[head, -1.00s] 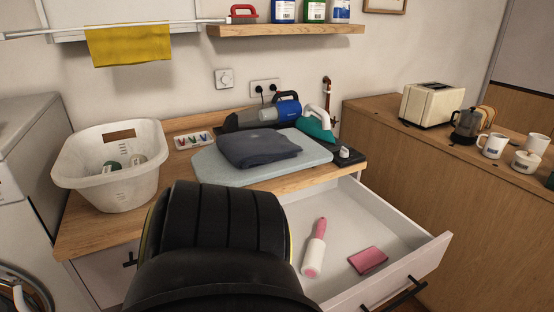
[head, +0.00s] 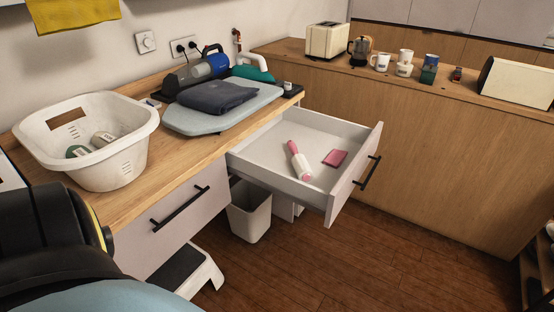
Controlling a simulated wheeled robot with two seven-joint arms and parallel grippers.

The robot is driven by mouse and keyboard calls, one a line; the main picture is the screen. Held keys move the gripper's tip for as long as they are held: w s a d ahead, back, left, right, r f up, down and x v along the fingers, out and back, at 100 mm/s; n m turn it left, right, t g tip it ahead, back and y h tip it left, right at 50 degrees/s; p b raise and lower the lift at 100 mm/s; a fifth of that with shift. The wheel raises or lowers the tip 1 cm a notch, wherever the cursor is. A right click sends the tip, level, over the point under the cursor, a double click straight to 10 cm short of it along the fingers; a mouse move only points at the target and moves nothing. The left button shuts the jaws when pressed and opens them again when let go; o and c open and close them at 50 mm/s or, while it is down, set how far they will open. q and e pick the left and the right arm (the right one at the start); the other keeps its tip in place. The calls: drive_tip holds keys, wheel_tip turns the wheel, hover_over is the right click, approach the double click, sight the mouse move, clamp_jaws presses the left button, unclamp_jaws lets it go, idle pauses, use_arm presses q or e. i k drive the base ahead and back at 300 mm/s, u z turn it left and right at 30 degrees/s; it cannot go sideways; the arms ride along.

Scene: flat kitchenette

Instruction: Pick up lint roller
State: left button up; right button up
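The lint roller (head: 300,164) lies in the open drawer (head: 262,153), with a pink handle toward the back and a white roll toward the front. It lies apart from a pink sponge-like pad (head: 335,158) on its right. A dark arm link of mine fills the lower left corner of the head view, well left of the drawer. Neither gripper's fingers show in the head view.
A white laundry basket (head: 130,170) stands on the wooden counter, and an ironing board with a folded dark cloth (head: 217,96) lies behind. A bin (head: 249,212) and a step stool (head: 185,270) stand below. The floor (head: 330,250) before the drawer is clear.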

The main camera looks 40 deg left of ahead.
sight(304, 172)
drive_tip(key=u, duration=1)
drive_tip(key=i, duration=0.25)
